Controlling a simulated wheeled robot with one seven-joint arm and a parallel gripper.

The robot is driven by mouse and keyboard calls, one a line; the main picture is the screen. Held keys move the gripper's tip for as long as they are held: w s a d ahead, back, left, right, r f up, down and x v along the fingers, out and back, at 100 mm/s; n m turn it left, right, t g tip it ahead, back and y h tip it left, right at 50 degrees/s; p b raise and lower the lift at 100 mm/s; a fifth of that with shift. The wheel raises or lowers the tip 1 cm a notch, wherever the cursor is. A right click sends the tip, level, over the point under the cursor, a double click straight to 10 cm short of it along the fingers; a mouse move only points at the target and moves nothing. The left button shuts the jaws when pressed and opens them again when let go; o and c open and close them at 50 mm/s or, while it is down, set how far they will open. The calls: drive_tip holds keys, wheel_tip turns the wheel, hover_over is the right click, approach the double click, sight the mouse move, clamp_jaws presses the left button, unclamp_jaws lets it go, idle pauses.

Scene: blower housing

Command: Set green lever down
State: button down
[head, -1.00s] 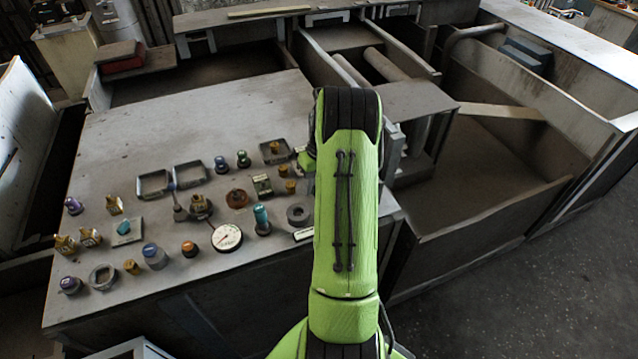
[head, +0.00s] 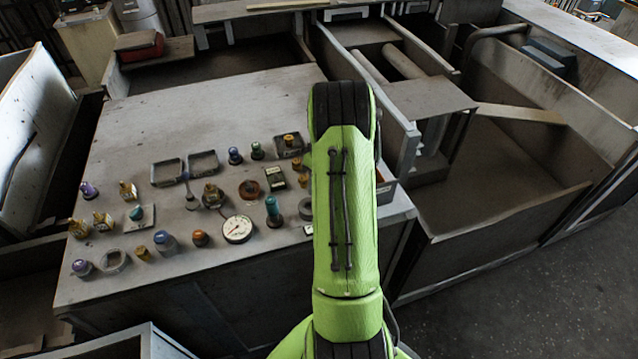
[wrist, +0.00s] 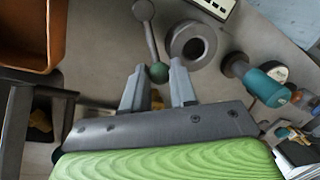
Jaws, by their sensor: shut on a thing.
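In the wrist view my gripper (wrist: 159,70) is shut on the green ball knob of the green lever (wrist: 158,73). The lever's grey rod runs up from between the fingertips to a grey ball end near the top edge. The lever is over the grey table top (wrist: 110,35); I cannot tell whether it touches it. In the head view my own arm hides both the gripper and the lever.
A grey ring (wrist: 192,45) lies right of the lever, with a teal knob (wrist: 262,85) further right. An orange bin (wrist: 28,35) is at upper left. In the head view several knobs, a dial gauge (head: 237,229) and square frames crowd the table (head: 150,118); its back part is clear.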

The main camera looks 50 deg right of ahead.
drive_tip(key=c, duration=0.9)
unclamp_jaws()
drive_tip(key=d+r+p, duration=0.3)
drive_tip(key=r, duration=1.2)
drive_tip(key=shift+r, duration=0.25)
drive_tip(key=shift+w, duration=0.1)
